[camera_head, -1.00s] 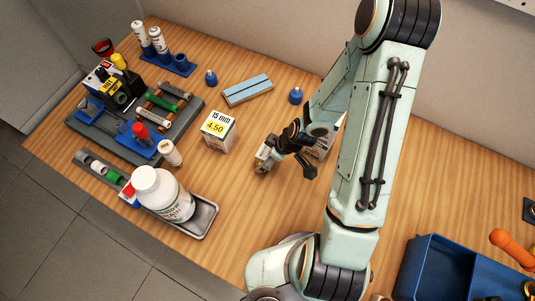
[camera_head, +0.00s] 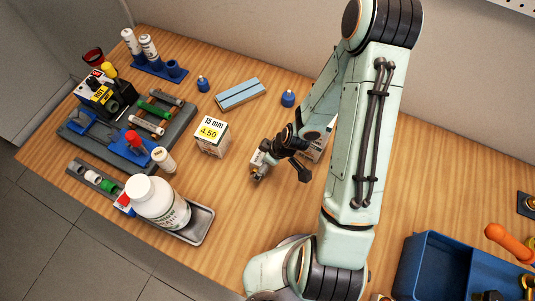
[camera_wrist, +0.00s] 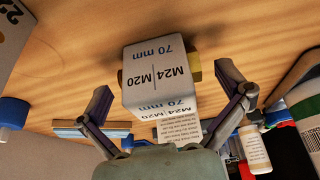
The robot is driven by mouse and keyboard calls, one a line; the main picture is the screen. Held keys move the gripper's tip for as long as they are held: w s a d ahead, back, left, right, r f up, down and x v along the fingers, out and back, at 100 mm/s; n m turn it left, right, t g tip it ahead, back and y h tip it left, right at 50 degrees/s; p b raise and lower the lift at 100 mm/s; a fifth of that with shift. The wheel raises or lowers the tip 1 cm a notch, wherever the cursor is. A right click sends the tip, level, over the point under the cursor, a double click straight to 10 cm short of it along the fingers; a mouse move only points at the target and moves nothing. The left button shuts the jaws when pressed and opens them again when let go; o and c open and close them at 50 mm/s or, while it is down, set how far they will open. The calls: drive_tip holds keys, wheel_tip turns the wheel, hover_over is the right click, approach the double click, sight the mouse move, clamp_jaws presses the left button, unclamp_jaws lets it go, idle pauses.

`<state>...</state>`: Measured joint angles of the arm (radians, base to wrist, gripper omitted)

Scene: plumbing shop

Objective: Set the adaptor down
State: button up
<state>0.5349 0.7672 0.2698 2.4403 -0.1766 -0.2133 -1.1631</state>
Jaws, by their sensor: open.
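The adaptor (camera_wrist: 157,82) is a pale grey block marked "M24 | M20" and "70 mm", with brass-coloured parts showing at its sides in the wrist view. It stands between my gripper's (camera_wrist: 165,88) two spread fingers, with a visible gap on each side, and appears to rest on the wooden table. In the head view my gripper (camera_head: 279,170) is low over the middle of the table, and the adaptor (camera_head: 257,158) shows only in small part beside the fingers. The exact contact under it is hidden.
A "15 mm 4.50" box (camera_head: 212,138) stands left of my gripper. A white bottle (camera_head: 158,203) stands in a metal tray (camera_head: 200,233) at the front left. A light-blue block (camera_head: 240,94) lies behind. A blue bin (camera_head: 432,262) sits front right. The table in front of my gripper is clear.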

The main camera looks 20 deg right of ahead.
drive_tip(key=v, duration=1.1)
drive_tip(key=s+a+r+m+g+h, duration=0.1)
drive_tip(key=s+a+r+m, duration=0.1)
drive_tip(key=s+r+m, duration=0.2)
drive_tip(key=s+a+r+m+g+h, duration=0.1)
drive_tip(key=s+a+r+m+g, duration=0.1)
drive_tip(key=s+r, duration=0.6)
drive_tip(key=shift+s+a+r+m, duration=0.4)
drive_tip(key=shift+r+m, duration=0.4)
drive_tip(key=shift+m, duration=0.1)
